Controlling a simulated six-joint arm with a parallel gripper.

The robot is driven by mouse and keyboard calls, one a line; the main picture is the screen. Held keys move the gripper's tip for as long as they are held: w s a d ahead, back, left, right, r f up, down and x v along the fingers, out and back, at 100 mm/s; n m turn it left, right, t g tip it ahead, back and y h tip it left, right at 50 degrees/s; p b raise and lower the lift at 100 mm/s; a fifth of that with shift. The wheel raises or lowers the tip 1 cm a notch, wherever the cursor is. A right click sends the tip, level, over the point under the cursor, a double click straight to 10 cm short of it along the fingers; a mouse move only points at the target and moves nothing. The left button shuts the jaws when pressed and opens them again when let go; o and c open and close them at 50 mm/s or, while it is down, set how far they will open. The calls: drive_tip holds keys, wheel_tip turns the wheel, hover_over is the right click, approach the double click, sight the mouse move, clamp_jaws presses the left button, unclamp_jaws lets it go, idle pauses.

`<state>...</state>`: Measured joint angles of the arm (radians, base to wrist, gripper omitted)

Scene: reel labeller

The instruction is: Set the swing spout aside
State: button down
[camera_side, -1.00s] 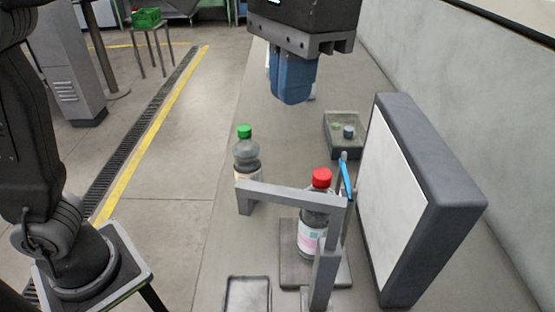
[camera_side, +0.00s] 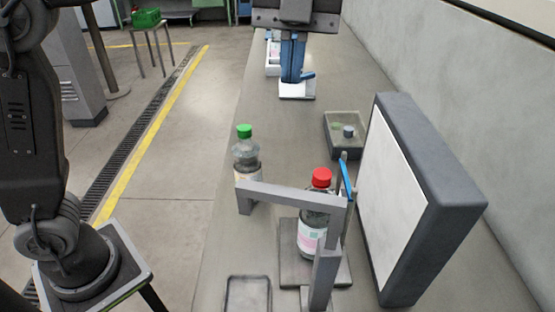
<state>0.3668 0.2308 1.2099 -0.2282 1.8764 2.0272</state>
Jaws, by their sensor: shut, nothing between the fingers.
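A grey angular arm (camera_side: 290,193), which looks like the swing spout, runs level from an upright post at the front right to a down-turned end at the left. It crosses in front of a red-capped bottle (camera_side: 311,236) with a pale label, which stands upright on a grey plate (camera_side: 290,270). A thin post with a blue strip (camera_side: 346,180) rises just behind the bottle. My gripper (camera_side: 291,80) is at the far end of the bench, pointing down, shut and empty. It is well apart from the grey arm. Its blue fingers overlap a white-based item (camera_side: 297,90); I cannot tell whether they touch.
A green-capped bottle (camera_side: 246,155) stands behind the arm's left end. A grey open tray (camera_side: 345,135) with small parts sits farther back. A large dark-framed white panel (camera_side: 395,205) blocks the right. A shallow dark tray (camera_side: 248,295) lies at the front. The bench's left strip is mostly clear.

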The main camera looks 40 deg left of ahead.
sight(269, 191)
drive_tip(key=s+d+f+m, duration=0.1)
drive_tip(key=s+d+f, duration=0.2)
drive_tip(key=f, duration=0.7)
drive_tip(key=shift+s+f+m, duration=0.2)
drive_tip(key=shift+s+m, duration=0.2)
drive_tip(key=shift+s, duration=0.95)
drive_tip(key=shift+d, duration=0.1)
drive_tip(key=shift+s+d+n+h, duration=0.15)
drive_tip(key=shift+s+d+n, duration=0.1)
drive_tip(key=shift+s+n, duration=0.25)
drive_tip(key=shift+s+d+n+h, duration=0.2)
drive_tip(key=shift+s+n, duration=0.1)
drive_tip(key=shift+s, duration=0.35)
